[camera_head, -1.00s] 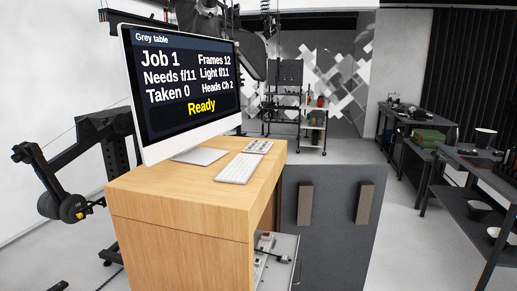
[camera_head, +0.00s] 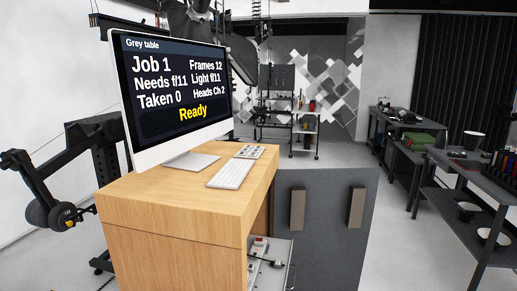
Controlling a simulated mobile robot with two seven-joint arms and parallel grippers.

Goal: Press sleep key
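A white keyboard (camera_head: 231,174) lies on the wooden desk (camera_head: 190,196), to the right of the monitor stand. A small keypad (camera_head: 249,152) with several keys lies just beyond it. The key labels are too small to read, so I cannot tell which is the sleep key. The monitor (camera_head: 178,95) is lit and reads "Grey table", "Job 1", "Needs f/11", "Taken 0", "Frames 12", "Light f/11", "Heads Ch 2" and "Ready". Neither of my grippers is in view.
A grey panel (camera_head: 325,228) with two upright blocks stands to the right of the desk. A drawer or shelf (camera_head: 268,262) with small devices is below the desktop. Dark equipment (camera_head: 55,190) stands at left. Dark tables (camera_head: 465,205) stand at right, with open floor between.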

